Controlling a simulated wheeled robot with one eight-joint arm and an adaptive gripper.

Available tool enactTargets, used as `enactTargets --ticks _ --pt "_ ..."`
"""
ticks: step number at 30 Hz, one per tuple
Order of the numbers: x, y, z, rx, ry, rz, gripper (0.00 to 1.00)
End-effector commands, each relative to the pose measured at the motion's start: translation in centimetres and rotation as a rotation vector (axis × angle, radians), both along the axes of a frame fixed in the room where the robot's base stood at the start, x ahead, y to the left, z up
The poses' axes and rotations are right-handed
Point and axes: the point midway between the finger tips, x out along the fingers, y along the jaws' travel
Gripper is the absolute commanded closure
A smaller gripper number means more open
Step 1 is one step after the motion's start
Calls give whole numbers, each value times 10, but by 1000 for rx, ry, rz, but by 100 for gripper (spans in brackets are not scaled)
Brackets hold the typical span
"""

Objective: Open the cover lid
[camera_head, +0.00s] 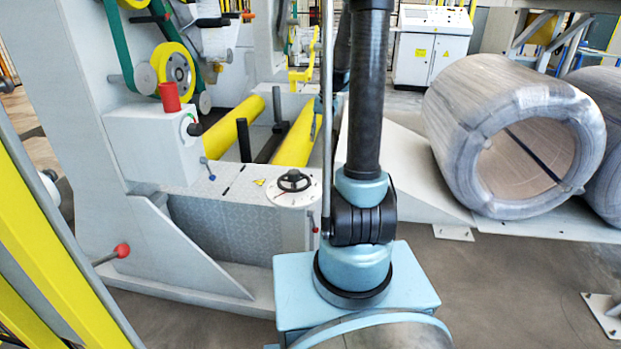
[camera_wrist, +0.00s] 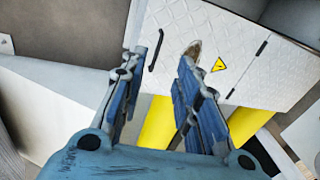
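The cover lid is a pale tread-plate panel. It lies flat and closed on the machine base in the head view (camera_head: 215,181), left of the black handwheel (camera_head: 294,181). In the wrist view the lid (camera_wrist: 213,30) fills the top middle, with a thin black handle (camera_wrist: 155,50), a second black strip (camera_wrist: 261,48) and a yellow warning triangle (camera_wrist: 218,65). My gripper (camera_wrist: 165,63) is open and empty, its blue fingers apart. Its fingertips overlap the lid's near part, the left one close to the black handle; contact cannot be told. In the head view I cannot make out the gripper clearly.
Yellow rollers (camera_head: 225,133) lie behind the lid. A control box (camera_head: 153,142) with a red top stands left of it, on the machine frame. A large wrapped coil (camera_head: 455,122) rests at the right. Floor (camera_head: 500,290) is clear at the lower right.

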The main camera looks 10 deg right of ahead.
Motion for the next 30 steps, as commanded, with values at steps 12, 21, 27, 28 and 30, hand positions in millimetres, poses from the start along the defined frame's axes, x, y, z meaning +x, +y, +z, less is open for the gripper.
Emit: enactTargets --ticks 12,21,27,28,30 --pt "78 -11 -62 39 30 -55 70" --pt "91 -11 -80 48 36 -65 70" --pt "92 -7 -102 47 35 -65 70" --pt "92 -6 -106 47 35 -65 70" --pt "93 -4 -117 47 35 -65 70"
